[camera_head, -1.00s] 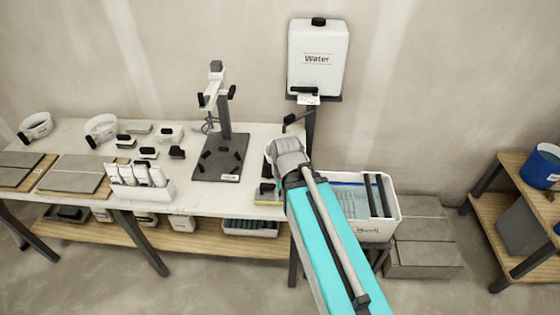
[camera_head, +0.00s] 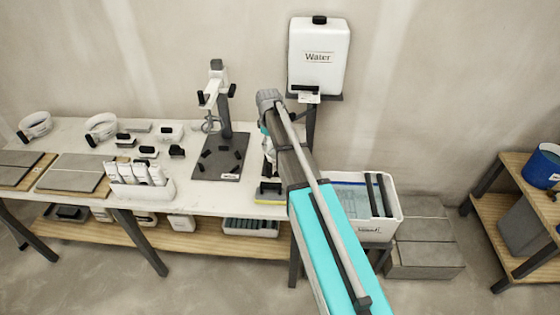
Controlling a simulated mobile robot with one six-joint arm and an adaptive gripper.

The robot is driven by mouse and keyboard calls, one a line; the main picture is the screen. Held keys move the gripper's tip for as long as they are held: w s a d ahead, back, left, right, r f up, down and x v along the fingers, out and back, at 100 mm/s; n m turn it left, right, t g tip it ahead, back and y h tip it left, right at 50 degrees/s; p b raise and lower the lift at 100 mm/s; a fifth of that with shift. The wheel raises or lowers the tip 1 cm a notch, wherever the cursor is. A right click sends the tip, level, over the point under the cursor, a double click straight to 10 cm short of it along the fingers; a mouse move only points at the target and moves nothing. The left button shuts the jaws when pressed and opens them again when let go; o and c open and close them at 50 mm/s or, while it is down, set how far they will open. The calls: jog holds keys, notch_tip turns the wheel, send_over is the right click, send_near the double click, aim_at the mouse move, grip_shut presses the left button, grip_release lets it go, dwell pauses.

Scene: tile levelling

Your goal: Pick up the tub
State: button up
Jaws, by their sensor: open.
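A small white object (camera_head: 267,143), possibly the tub, shows in part at the right end of the white worktable, behind my arm. Most of it is hidden, so I cannot tell its full shape. My arm reaches over this end of the table, its grey wrist joint above the white object.
A yellow-edged black item (camera_head: 269,192) lies at the table's right end. A black stand (camera_head: 221,158) is to the left. A white water tank (camera_head: 318,60) stands behind. A white wash bin (camera_head: 371,229) is right of my arm; a blue bucket (camera_head: 541,168) is far right.

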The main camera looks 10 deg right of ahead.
aim_at(269, 163)
jog(key=shift+w+n, duration=0.4)
jog(key=shift+w, duration=0.75)
jog(key=shift+f, duration=0.2)
notch_tip(269, 163, down, 8)
jog(key=b, duration=0.8)
jog(key=shift+f+b, duration=0.15)
jog(key=shift+b, duration=0.2)
jog(key=shift+f, duration=0.1)
jog(key=f+b, duration=0.3)
jog(key=shift+w+f+b, duration=0.25)
jog(key=shift+w+b, duration=0.05)
jog(key=shift+w, duration=0.1)
jog(key=shift+f+b, duration=0.75)
jog(key=shift+b, duration=0.05)
grip_shut()
